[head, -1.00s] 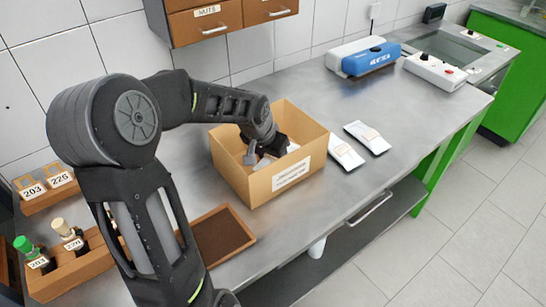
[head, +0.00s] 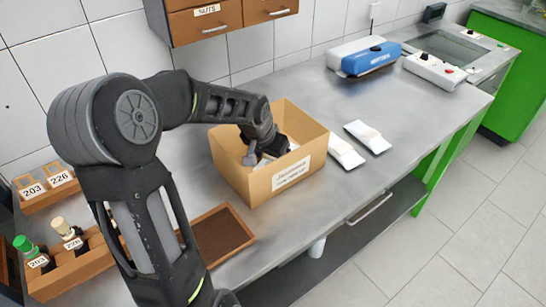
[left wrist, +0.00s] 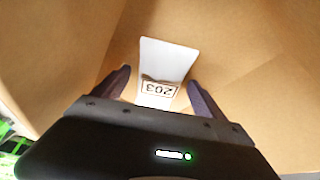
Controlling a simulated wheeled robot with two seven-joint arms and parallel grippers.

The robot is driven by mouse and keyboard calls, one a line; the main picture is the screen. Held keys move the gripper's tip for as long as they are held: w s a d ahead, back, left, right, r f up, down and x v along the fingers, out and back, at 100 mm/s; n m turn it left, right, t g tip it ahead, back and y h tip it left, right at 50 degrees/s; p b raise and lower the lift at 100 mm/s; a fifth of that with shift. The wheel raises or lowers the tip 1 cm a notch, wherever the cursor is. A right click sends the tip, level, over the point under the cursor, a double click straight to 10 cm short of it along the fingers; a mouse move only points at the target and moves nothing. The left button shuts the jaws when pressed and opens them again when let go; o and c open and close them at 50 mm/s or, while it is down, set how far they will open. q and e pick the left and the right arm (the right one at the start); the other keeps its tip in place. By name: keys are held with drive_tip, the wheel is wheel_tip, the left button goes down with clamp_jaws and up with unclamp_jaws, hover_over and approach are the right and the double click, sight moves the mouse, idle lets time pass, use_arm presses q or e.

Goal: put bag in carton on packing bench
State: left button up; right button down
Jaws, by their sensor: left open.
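The carton (head: 262,184) stands open on the metal packing bench (head: 310,105). My left gripper (head: 264,150) reaches down inside it. In the left wrist view my gripper (left wrist: 158,92) is open, with one finger to each side of a white bag (left wrist: 168,58) labelled 203. The bag is inside the carton, against its brown cardboard; I cannot tell whether the fingers touch it. Its lower end is hidden behind the gripper body. Two more white bags, one nearer (head: 345,152) and one farther right (head: 368,137), lie on the bench right of the carton. My right gripper is not in view.
A brown tray (head: 222,235) lies in front of the carton. A rack (head: 75,272) with capped bottles and numbered cards 203 and 226 stand at left. A blue and white device (head: 365,58) sits at the back. The bench right of the bags is clear.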

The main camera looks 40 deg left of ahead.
use_arm(q)
drive_tip(key=v, duration=1.2)
drive_tip(key=shift+r, duration=0.3)
idle(1.2)
